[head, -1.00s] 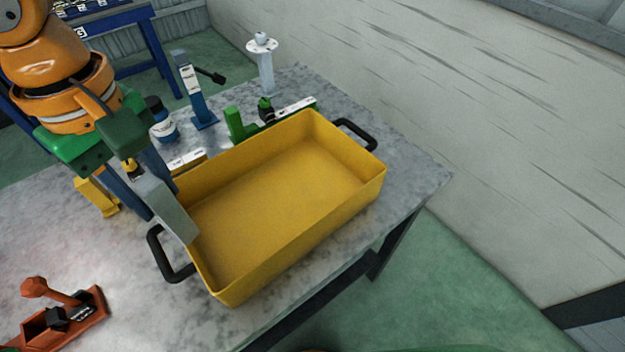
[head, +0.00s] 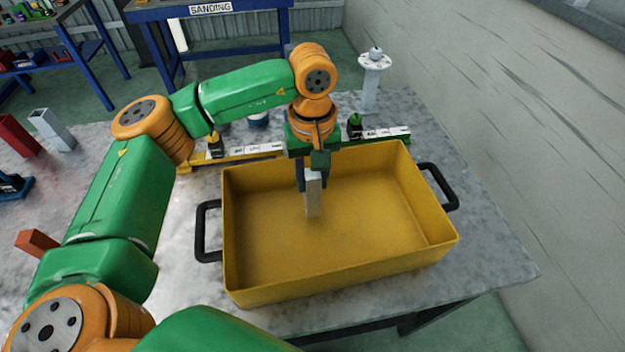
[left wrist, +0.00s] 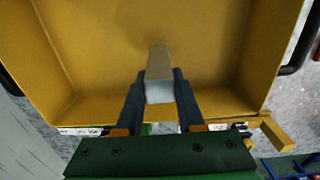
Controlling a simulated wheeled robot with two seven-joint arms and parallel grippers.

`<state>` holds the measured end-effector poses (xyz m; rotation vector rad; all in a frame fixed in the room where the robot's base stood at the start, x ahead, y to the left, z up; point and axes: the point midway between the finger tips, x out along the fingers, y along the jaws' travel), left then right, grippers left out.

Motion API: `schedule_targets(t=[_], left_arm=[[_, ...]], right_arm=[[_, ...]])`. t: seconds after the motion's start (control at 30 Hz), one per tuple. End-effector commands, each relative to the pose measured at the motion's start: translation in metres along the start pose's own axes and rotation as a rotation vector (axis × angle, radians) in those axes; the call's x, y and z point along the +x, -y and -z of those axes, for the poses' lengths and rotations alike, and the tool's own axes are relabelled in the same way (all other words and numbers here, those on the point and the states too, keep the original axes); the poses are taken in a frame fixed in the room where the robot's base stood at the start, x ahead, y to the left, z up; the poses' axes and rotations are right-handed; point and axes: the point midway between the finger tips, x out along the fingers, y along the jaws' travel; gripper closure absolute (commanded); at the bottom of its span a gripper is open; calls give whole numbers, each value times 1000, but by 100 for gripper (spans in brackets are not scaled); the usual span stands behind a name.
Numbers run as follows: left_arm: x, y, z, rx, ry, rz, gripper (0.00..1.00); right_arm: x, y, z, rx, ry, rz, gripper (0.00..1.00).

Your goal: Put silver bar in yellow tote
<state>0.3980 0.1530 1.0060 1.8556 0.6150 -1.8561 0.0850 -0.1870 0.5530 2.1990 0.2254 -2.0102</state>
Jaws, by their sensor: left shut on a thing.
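The yellow tote (head: 340,283) stands on the table with a black handle at each end, and its inside looks empty apart from what I hold. My left gripper (head: 312,182) points down into the tote near its back wall. It is shut on the silver bar (head: 313,198), which hangs roughly upright between the fingers. In the left wrist view, the silver bar (left wrist: 159,72) sits between the two dark fingers, over the floor of the yellow tote (left wrist: 95,65). I cannot tell whether the bar's lower end touches the floor. My right gripper is out of view.
A yellow clamp (head: 190,158) and a green clamp (head: 385,135) lie behind the tote. A white stand (head: 371,80) is at the back right. The table right of the tote is clear.

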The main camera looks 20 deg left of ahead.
Motion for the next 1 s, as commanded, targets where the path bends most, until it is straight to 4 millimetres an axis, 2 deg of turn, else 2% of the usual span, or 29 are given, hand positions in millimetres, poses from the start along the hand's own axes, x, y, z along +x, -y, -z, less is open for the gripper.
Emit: schedule_targets(t=[0.13,0.5,0.53,0.6,0.63,0.87,1.0], left_arm=[[21,2,-1,-1,1,2,100],[28,1,-1,-1,0,-1,100],[27,1,-1,-1,0,0,58],[26,1,-1,-1,1,0,39],[26,1,-1,-1,1,0,33],[26,1,-1,-1,1,0,33],[18,1,-1,-2,0,-1,33]], right_arm=[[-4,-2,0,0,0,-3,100],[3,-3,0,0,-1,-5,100],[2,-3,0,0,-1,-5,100],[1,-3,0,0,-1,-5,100],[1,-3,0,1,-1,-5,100],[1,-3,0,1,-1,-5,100],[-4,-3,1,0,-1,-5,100]])
